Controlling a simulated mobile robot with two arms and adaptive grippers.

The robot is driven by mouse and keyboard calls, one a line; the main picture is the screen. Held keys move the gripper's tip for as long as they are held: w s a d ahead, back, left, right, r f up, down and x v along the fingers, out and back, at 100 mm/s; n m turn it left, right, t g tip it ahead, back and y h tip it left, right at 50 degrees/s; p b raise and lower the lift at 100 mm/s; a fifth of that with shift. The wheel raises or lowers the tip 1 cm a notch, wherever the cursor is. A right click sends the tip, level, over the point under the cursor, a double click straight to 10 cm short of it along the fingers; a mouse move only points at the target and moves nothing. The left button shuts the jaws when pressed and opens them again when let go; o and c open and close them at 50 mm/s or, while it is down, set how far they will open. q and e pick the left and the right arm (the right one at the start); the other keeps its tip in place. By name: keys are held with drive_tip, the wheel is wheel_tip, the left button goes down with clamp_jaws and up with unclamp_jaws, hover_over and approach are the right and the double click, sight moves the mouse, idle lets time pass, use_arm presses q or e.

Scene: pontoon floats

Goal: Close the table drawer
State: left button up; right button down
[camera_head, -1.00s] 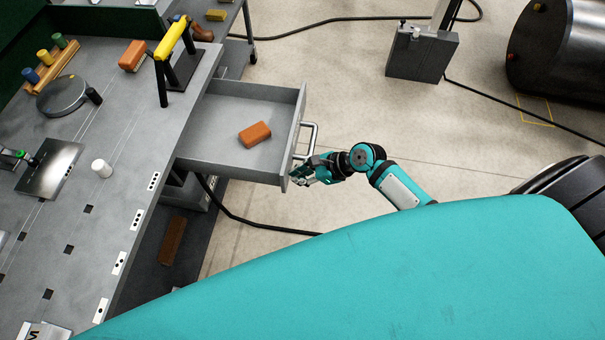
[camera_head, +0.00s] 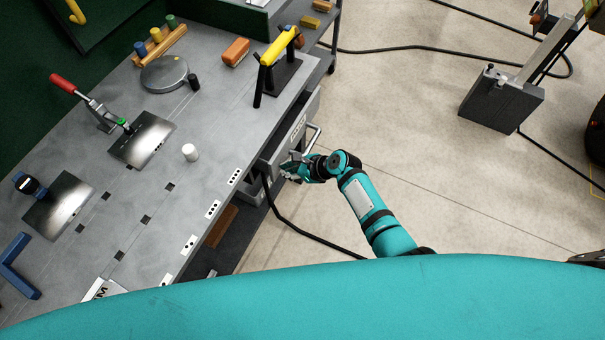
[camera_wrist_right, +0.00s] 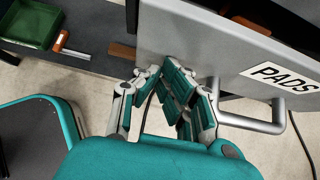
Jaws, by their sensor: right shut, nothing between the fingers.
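The grey table drawer (camera_head: 299,125) is pushed in under the worktop, and its inside no longer shows in the head view. Its front looks close to the table edge; I cannot tell whether a small gap is left. The drawer's bar handle (camera_head: 316,137) sticks out from the front. My right gripper (camera_head: 290,168) is shut and empty at the near end of the drawer front. In the right wrist view, its fingers (camera_wrist_right: 172,80) are against or just before the front panel (camera_wrist_right: 215,50), beside the handle (camera_wrist_right: 255,124) and the "PADS" label. My left gripper is out of view.
A black cable (camera_head: 300,236) runs along the floor below the drawer. Open floor lies right of my arm.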

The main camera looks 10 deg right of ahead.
sight(278, 163)
drive_tip(key=shift+w+a+b, duration=0.15)
drive_tip(key=shift+w+a, duration=0.5)
drive_tip(key=shift+a, duration=0.3)
drive_tip(key=shift+w+a+b, duration=0.15)
drive_tip(key=shift+w+a, duration=0.5)
drive_tip(key=shift+a, duration=0.3)
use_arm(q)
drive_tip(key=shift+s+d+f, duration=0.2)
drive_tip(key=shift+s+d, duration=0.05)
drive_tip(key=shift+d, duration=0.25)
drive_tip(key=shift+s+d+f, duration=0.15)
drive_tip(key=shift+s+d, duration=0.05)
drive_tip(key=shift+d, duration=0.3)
use_arm(e)
drive_tip(key=shift+r, duration=0.1)
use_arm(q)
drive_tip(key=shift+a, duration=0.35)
use_arm(e)
drive_tip(key=shift+a, duration=0.1)
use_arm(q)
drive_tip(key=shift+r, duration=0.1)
